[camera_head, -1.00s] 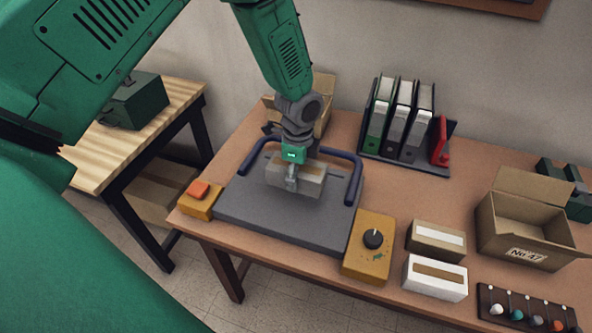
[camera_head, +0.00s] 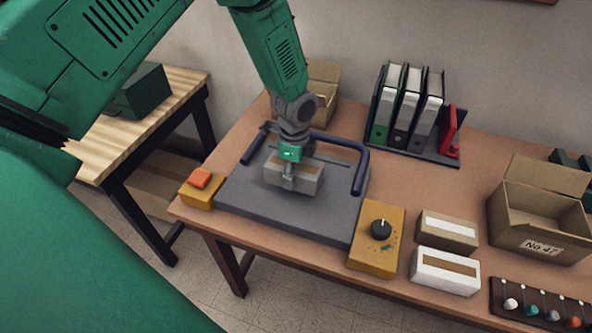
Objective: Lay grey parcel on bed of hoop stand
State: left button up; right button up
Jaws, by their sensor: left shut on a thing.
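The grey parcel (camera_head: 311,181), a small box with a tan strip on top, is in the camera_head view over the middle of the hoop stand's bed. My left gripper (camera_head: 289,181) comes down from above and is shut on the parcel. I cannot tell whether the parcel's underside touches the bed. The hoop stand's flat dark grey bed (camera_head: 322,222) lies on the table, with a dark blue hoop rail (camera_head: 360,172) at its right and another bar at its left. The gripper and wrist hide part of the stand's back. My right gripper is not in view.
An orange-button box (camera_head: 201,189) and a yellow knob box (camera_head: 376,248) flank the stand. Two small boxes (camera_head: 446,231) (camera_head: 444,271) and an open carton (camera_head: 538,227) stand to the right. Binders (camera_head: 411,115) and another carton (camera_head: 323,77) stand behind. The table between binders and small boxes is clear.

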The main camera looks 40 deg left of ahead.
pick_arm(q)
jog(key=shift+a+f+b, duration=0.25)
jog(key=shift+f, duration=0.3)
jog(key=shift+a+f+b, duration=0.2)
jog(key=shift+a+f, duration=0.05)
jog(key=shift+f, duration=0.3)
jog(key=shift+a+f, duration=0.1)
jog(key=shift+f, duration=0.5)
jog(key=shift+d+f+b, duration=0.25)
jog(key=shift+f+b, duration=0.05)
jog(key=shift+b, duration=0.15)
jog(key=shift+d, duration=0.25)
jog(key=o, duration=1.6)
jog(key=shift+a, duration=0.1)
jog(key=shift+o, duration=0.2)
jog(key=shift+a, duration=0.2)
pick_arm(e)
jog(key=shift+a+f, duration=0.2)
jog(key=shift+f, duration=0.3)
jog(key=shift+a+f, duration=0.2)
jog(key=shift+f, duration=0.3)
pick_arm(q)
jog(key=shift+a, duration=0.1)
